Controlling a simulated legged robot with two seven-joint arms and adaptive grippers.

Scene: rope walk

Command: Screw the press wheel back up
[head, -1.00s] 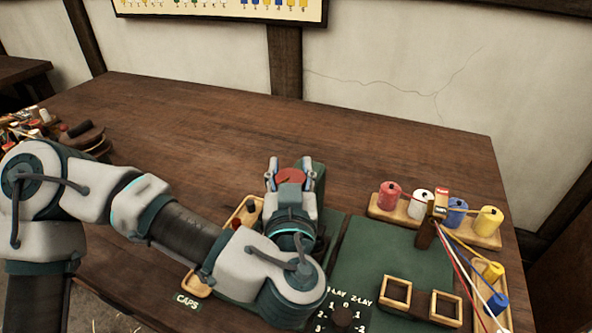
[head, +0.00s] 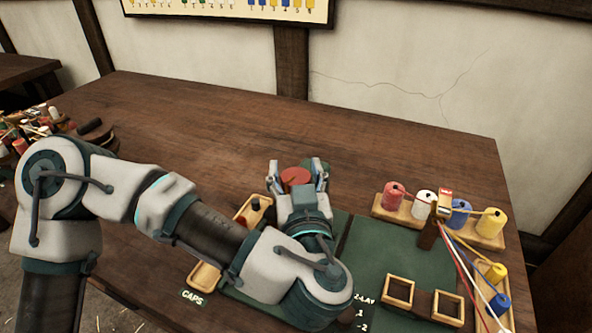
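The press wheel is a red disc (head: 295,177) near the middle of the table in the head view. My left gripper (head: 296,172) reaches in from the left, with one finger on each side of the wheel. The fingers are spread, and narrow gaps seem to show between them and the disc. A bit of dark green shows by the right finger. Most of the press under the wheel is hidden by my gripper and wrist. My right gripper is not in view.
A caps tray (head: 204,275) lies partly behind my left forearm. Red, white, blue and yellow spools stand on a wooden rack (head: 397,212) at right, with strands running forward from a post (head: 430,235). Wooden frames (head: 398,290) lie on a green mat (head: 385,250). The table's back is clear.

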